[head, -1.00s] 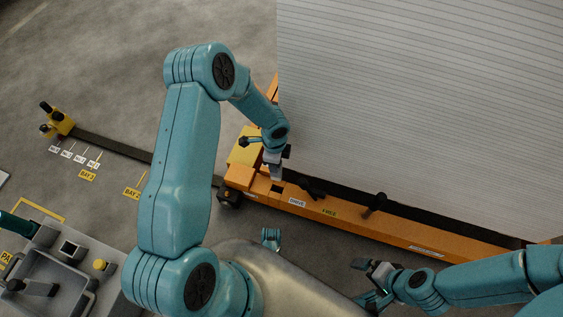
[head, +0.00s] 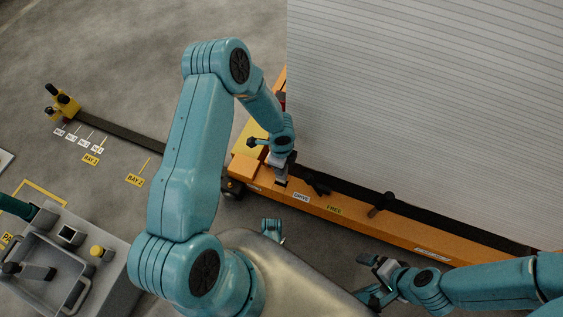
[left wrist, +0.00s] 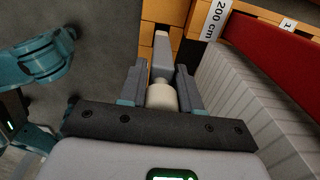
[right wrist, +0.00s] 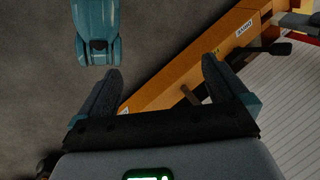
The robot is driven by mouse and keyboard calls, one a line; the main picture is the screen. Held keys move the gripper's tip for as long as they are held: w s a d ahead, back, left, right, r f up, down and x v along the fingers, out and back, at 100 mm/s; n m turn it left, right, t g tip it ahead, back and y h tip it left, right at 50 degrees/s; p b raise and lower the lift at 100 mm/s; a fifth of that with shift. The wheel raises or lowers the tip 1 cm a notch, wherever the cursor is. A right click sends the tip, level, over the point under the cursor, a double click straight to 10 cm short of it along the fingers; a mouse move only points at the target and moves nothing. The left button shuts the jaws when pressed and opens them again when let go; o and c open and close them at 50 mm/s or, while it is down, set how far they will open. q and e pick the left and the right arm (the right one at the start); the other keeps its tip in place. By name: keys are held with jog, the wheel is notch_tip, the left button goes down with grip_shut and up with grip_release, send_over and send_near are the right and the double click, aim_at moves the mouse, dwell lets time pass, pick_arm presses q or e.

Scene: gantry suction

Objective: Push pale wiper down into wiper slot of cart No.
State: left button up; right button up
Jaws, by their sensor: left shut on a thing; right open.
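My left gripper (left wrist: 160,88) is shut on the pale wiper (left wrist: 161,96). The wiper has a pale round body, a grey neck and a pale tip that points at the orange deck in the left wrist view. In the head view my left gripper (head: 281,166) is over the left end of the orange cart (head: 364,220), close to a dark opening in the deck. I cannot tell whether the wiper's tip is inside that opening. My right gripper (right wrist: 162,88) is open and empty, and shows low in the head view (head: 376,279), apart from the cart.
A large pale ribbed stack (head: 430,110) fills the space behind the cart's front beam. Black levers (head: 381,204) stand on the beam beside the DRIVE and FREE labels. A grey tray (head: 66,270) is at lower left. A yellow post (head: 65,104) ends the dark floor rail.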

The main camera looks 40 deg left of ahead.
pick_arm(q)
jog(key=shift+f, duration=0.55)
pick_arm(e)
jog(key=shift+f, duration=0.35)
pick_arm(q)
jog(key=shift+f, duration=0.15)
jog(key=shift+w+f+b, duration=0.1)
jog(key=shift+f+b, duration=1.1)
jog(key=shift+b, duration=0.25)
jog(key=shift+f+b, duration=2.45)
jog(key=shift+f, duration=1.45)
jog(key=o, duration=1.1)
pick_arm(e)
jog(key=w+d+f+t, duration=0.1)
jog(key=w+f+t, duration=0.1)
jog(key=w+f, duration=0.3)
notch_tip(320, 180, down, 2)
jog(key=shift+f+h, duration=0.1)
jog(key=shift+h, duration=0.2)
pick_arm(q)
jog(key=shift+o, duration=0.2)
pick_arm(e)
jog(key=shift+d, duration=0.1)
